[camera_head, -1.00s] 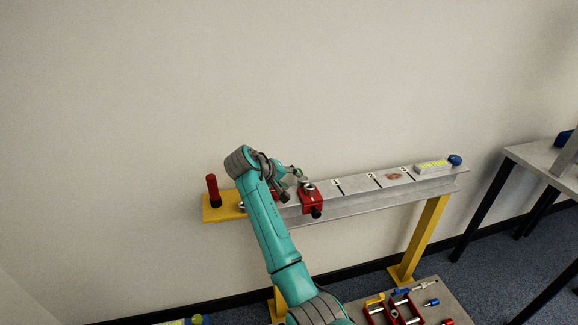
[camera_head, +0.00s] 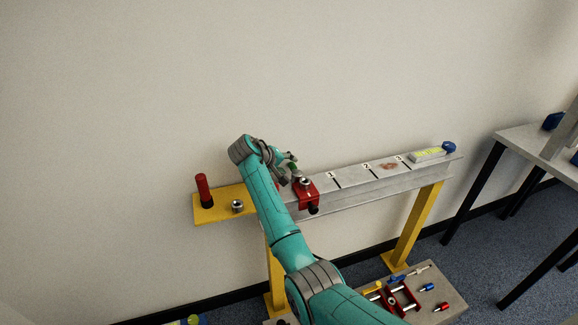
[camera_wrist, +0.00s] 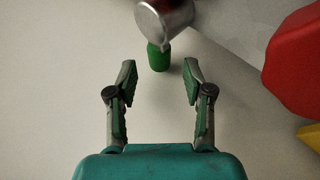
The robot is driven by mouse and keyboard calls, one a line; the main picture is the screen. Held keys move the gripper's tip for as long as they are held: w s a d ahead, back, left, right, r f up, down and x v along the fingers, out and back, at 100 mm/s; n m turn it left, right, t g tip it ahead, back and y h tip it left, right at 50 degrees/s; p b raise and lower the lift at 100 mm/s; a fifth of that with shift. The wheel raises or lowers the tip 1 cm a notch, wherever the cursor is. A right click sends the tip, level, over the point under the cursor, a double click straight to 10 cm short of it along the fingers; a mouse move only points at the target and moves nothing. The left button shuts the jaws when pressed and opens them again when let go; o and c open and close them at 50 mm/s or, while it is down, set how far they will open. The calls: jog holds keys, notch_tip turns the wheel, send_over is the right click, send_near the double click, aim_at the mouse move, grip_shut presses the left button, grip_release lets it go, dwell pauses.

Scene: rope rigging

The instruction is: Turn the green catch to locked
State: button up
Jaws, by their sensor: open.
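The green catch (camera_wrist: 159,56) shows in the wrist view as a short green peg, partly covered by a round metal part (camera_wrist: 165,18). My gripper (camera_wrist: 159,77) is open and empty. Its two fingers stand on either side of the line to the catch, with the catch just beyond the fingertips and apart from them. In the head view my gripper (camera_head: 288,164) is small, at the rail beside the red block (camera_head: 306,192). The catch's exact turn position cannot be told.
A low table (camera_head: 450,301) with tools stands in front. A red part (camera_wrist: 296,62) is close on the wrist view's right.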

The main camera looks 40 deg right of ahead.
jog(key=shift+x, duration=1.1)
grip_shut()
